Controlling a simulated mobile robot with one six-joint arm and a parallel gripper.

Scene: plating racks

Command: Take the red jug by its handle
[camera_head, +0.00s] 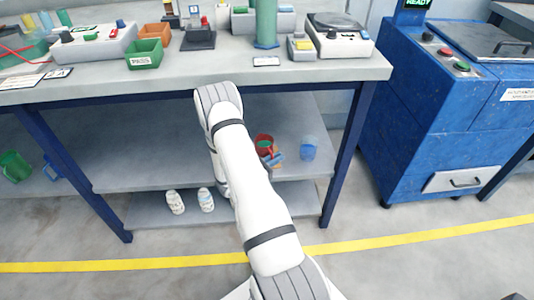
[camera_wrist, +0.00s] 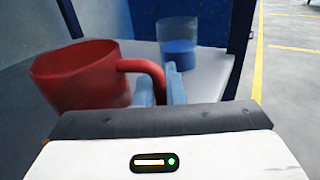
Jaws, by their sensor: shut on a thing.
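The red jug (camera_wrist: 80,80) stands large at the left of the wrist view, open at the top, with its handle on its right side. In the head view the red jug (camera_head: 264,141) is on the shelf under the bench, partly hidden, with something green showing inside. My gripper (camera_wrist: 160,88) has its blue fingers at the handle, shut on it. In the head view my gripper (camera_head: 274,159) is beside the jug, small and partly hidden by my arm. Whether the jug touches the shelf is hard to tell.
A clear beaker with blue contents (camera_wrist: 180,45) stands close behind the handle; the head view shows it right of the jug (camera_head: 309,148). A blue table leg (camera_head: 343,155) stands further right. The bench top (camera_head: 330,70) is above. Two white bottles (camera_head: 190,201) stand on the lower shelf.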

